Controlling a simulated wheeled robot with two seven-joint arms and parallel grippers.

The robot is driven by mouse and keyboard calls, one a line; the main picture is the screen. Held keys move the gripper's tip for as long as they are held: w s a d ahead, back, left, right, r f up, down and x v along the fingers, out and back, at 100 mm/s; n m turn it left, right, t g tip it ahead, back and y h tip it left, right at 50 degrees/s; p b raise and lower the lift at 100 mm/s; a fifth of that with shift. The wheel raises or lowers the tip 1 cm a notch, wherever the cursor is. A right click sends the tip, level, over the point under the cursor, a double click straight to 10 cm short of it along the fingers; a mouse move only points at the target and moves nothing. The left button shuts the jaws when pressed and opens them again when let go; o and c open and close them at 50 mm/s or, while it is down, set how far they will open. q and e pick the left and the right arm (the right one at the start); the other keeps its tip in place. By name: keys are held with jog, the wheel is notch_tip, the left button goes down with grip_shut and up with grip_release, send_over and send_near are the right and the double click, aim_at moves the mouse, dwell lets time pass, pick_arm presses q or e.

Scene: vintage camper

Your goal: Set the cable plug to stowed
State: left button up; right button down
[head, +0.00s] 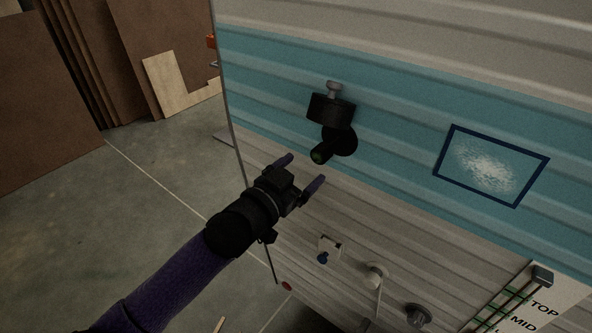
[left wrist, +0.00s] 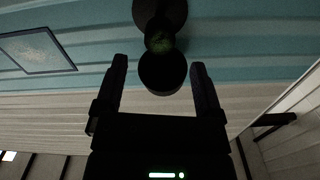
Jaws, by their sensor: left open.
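A black fitting (head: 331,108) with a grey knob on top is mounted on the teal band of the camper wall. From its round base a short black cylinder with a greenish end (head: 321,153) sticks out; it looks like the cable plug, but I cannot tell for sure. My left gripper (head: 304,171) is open just below and in front of that cylinder. In the left wrist view, the black cylinder (left wrist: 162,73) shows between the two open fingers (left wrist: 159,66), with apparent gaps at both sides. No cable is clearly visible. My right gripper is not in view.
A blue-framed square (head: 491,166) is on the wall to the right. Below are a small plate with a blue knob (head: 323,257), a pale round fitting (head: 376,272), a dark knob (head: 418,314) and a panel marked TOP and MID (head: 560,302). Open floor lies left.

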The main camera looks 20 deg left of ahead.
pick_arm(q)
jog(key=shift+v, duration=0.9)
jog(key=shift+c, duration=0.3)
jog(key=shift+s+f+m, duration=0.1)
jog(key=shift+s+m, duration=0.05)
jog(key=shift+m, duration=0.15)
jog(key=shift+c, duration=1.2)
jog(key=s+a+m, duration=0.1)
jog(key=s+m, duration=0.1)
jog(key=m, duration=0.2)
jog(key=s+a+m, duration=0.1)
jog(key=s+m, duration=0.2)
jog(key=m, duration=0.2)
jog(key=s+a+m, duration=0.1)
jog(key=s+m, duration=0.1)
jog(key=m, duration=0.2)
jog(key=shift+s+m, duration=0.3)
jog(key=shift+s, duration=0.1)
grip_shut()
jog(key=m+b, duration=0.1)
jog(key=m, duration=0.1)
send_near(322, 153)
jog(key=x, duration=0.2)
jog(key=f+x, duration=0.1)
jog(key=x, duration=0.2)
jog(key=a+x, duration=0.1)
jog(key=x, duration=0.1)
jog(key=shift+w+d+f, duration=0.1)
jog(key=shift+w+f, duration=0.1)
jog(key=shift+w, duration=0.15)
